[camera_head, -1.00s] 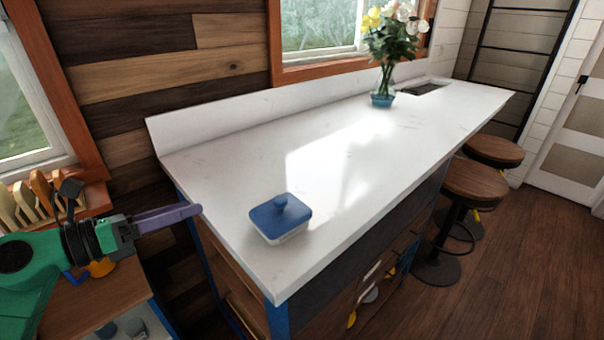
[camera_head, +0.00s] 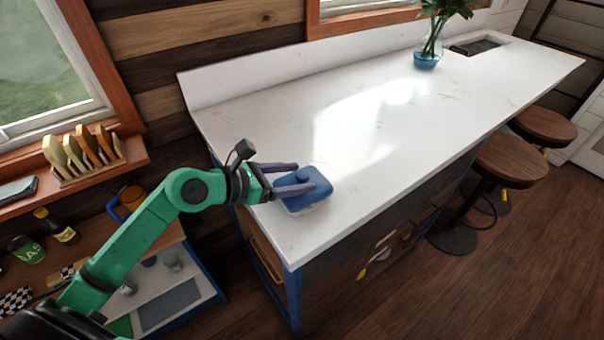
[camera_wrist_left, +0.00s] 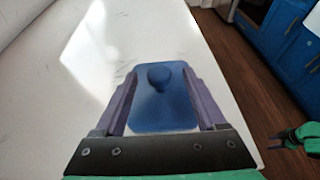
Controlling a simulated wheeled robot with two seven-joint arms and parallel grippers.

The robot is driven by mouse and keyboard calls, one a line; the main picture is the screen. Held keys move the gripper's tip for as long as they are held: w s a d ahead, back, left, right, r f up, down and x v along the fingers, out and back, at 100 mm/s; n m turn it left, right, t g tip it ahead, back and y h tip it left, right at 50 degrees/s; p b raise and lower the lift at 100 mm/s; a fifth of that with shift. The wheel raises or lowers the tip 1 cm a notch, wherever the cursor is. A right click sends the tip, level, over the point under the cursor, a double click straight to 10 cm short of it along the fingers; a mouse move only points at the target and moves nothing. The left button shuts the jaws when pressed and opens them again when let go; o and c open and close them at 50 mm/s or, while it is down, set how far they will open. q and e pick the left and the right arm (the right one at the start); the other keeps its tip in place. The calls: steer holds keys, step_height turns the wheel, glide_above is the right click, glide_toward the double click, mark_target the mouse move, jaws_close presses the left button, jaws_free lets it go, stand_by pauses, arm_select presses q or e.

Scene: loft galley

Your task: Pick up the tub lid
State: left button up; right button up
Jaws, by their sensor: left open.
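The tub lid (camera_head: 304,182) is blue with a round knob and sits on a small pale tub (camera_head: 312,206) near the front left end of the white counter. My left gripper (camera_head: 300,179) is open, with its purple fingers reaching over the lid. In the left wrist view, the lid (camera_wrist_left: 165,108) lies between the two open fingers (camera_wrist_left: 158,84), its knob toward the fingertip end. I cannot tell whether the fingers touch the lid.
The white counter (camera_head: 350,130) is mostly clear. Stools (camera_head: 510,160) stand along the right side. At left are a wooden rack (camera_head: 85,155) on the sill and a shelf with bottles (camera_head: 55,228).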

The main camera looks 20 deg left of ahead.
arm_select(q)
steer(key=shift+x, duration=1.25)
steer(key=shift+s+a+r, duration=0.1)
jaws_close()
